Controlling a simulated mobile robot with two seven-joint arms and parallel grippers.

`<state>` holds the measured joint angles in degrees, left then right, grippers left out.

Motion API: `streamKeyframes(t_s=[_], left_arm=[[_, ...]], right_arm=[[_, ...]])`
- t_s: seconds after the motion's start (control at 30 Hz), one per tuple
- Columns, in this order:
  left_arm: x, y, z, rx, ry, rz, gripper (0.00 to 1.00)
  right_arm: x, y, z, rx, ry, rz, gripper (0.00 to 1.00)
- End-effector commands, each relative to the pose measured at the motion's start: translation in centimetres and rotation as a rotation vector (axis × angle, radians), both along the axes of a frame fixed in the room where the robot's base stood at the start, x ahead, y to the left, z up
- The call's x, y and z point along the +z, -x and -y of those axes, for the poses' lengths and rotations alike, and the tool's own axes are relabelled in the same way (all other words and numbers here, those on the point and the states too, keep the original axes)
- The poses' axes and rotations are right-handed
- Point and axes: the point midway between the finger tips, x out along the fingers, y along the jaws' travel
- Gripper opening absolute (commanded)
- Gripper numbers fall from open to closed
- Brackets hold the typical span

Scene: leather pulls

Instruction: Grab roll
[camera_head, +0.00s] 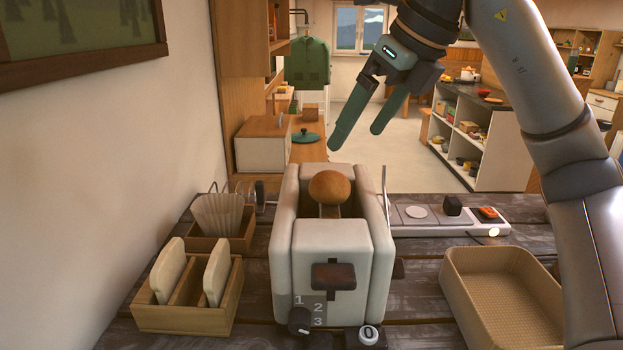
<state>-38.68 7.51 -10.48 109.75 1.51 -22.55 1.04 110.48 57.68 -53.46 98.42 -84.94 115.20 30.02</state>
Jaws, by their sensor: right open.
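A round golden-brown roll (331,187) rests on top of the white toaster (330,246), over its slot. The toaster stands on the dark wooden table with its lever and dial facing me. My right gripper (354,140) is open and empty. It hangs above and slightly right of the roll, in the air, with its green fingers pointing down and left. The fingers appear apart from the roll. My left gripper is not in view.
An empty tan basket (462,284) stands at the right. A wooden holder (228,307) with bread slices (217,271) and a box of filters (217,214) stand left of the toaster. A power strip (443,220) lies behind right. A wall borders the left.

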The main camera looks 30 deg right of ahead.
Motion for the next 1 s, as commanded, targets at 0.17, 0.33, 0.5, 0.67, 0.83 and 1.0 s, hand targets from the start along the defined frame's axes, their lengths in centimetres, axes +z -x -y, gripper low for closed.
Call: streamKeyframes(t_s=[0.17, 0.33, 0.5, 0.67, 0.83, 1.0], left_arm=[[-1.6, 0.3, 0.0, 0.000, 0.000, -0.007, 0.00], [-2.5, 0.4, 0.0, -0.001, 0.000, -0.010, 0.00], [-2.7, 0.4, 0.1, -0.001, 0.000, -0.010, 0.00], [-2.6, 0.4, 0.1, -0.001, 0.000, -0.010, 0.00], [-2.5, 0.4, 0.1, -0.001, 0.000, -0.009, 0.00], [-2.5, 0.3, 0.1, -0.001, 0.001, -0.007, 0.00]], right_arm=[[-2.8, -1.3, -0.4, 0.005, -0.001, -0.005, 1.00], [-5.0, -2.6, -0.7, 0.003, -0.001, -0.004, 1.00], [-6.1, -3.4, -0.8, 0.003, 0.000, -0.002, 1.00], [-7.2, -4.2, -0.8, 0.001, 0.001, -0.005, 1.00], [-9.4, -5.7, -1.0, 0.001, 0.001, -0.004, 1.00], [-10.4, -6.3, -1.1, 0.002, 0.000, -0.001, 1.00]])
